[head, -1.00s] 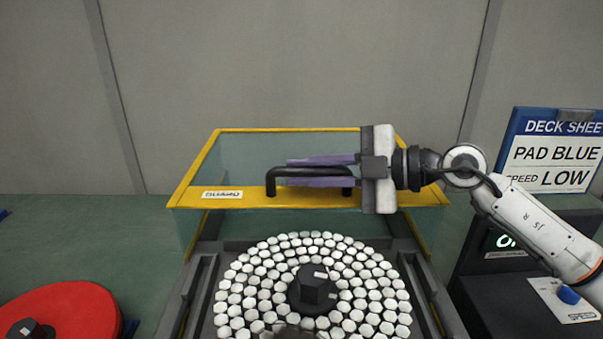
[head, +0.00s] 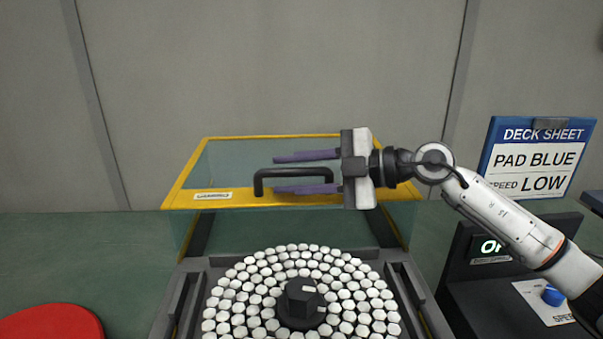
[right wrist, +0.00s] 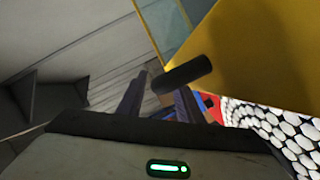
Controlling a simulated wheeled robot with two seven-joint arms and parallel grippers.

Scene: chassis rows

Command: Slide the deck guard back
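The deck guard is a clear box with a yellow frame (head: 330,199) and stands behind the disc of white pads (head: 252,283). Its black handle (head: 293,171) rises from the front yellow bar. My right gripper (head: 305,172) reaches in from the right with its purple fingers apart, one above and one below the level of the handle's top bar. Both fingers look clear of the bar. In the right wrist view the handle (right wrist: 182,75) shows by the spread fingertips. My left gripper is not in view.
Dark side rails (head: 178,290) flank the pad disc, which has a black centre knob (head: 301,296). A red disc (head: 52,324) is at lower left. At right are a control box with a blue knob (head: 553,294) and a sign reading PAD BLUE, SPEED LOW (head: 537,160).

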